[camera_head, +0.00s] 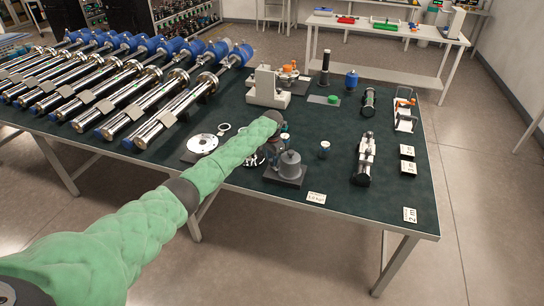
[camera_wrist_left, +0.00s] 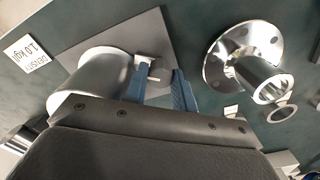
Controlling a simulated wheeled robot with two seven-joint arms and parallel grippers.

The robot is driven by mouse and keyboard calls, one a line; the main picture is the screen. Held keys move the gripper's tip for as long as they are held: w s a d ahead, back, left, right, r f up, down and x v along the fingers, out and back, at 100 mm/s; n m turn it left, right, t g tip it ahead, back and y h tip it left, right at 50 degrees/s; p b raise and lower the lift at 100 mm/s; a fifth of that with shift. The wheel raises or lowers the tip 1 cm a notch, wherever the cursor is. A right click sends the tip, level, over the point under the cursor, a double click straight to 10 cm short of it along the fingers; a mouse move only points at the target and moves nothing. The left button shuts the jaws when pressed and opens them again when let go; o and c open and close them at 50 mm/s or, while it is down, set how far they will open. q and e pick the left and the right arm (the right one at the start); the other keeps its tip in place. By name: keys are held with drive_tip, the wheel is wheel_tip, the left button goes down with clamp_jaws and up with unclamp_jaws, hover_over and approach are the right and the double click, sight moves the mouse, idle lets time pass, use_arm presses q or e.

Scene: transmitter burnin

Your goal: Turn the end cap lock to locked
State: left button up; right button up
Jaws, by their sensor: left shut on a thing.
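A grey cylinder (camera_head: 290,163) with a small top knob stands on a dark square plate (camera_head: 272,178) near the table's front edge. In the left wrist view the cylinder (camera_wrist_left: 98,70) stands on the grey plate (camera_wrist_left: 150,35). My left gripper (camera_head: 275,150) is low beside the cylinder. Its blue fingers (camera_wrist_left: 163,88) are shut around a small grey metal knob (camera_wrist_left: 158,70), which appears to be the end cap lock. The fingers hide part of it, and I cannot read its lock position. My right gripper is not in view.
A flanged metal tube (camera_wrist_left: 258,75) stands close by in the left wrist view. A label card (camera_head: 316,198) lies in front of the plate. Several long steel tubes (camera_head: 165,115) lie at the left.

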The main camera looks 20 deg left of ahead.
use_arm(q)
drive_tip(key=n, duration=0.1)
drive_tip(key=n+p, duration=0.2)
drive_tip(key=n, duration=0.1)
drive_tip(key=shift+r, duration=0.25)
drive_tip(key=shift+w+n+p, duration=0.1)
drive_tip(key=shift+n+p, duration=0.4)
drive_tip(key=shift+n, duration=0.9)
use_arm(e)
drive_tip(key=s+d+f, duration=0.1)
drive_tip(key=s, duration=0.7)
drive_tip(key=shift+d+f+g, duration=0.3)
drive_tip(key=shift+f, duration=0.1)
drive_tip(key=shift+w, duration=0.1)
use_arm(q)
drive_tip(key=o, duration=0.9)
drive_tip(key=shift+o, duration=0.4)
drive_tip(key=shift+f, duration=0.15)
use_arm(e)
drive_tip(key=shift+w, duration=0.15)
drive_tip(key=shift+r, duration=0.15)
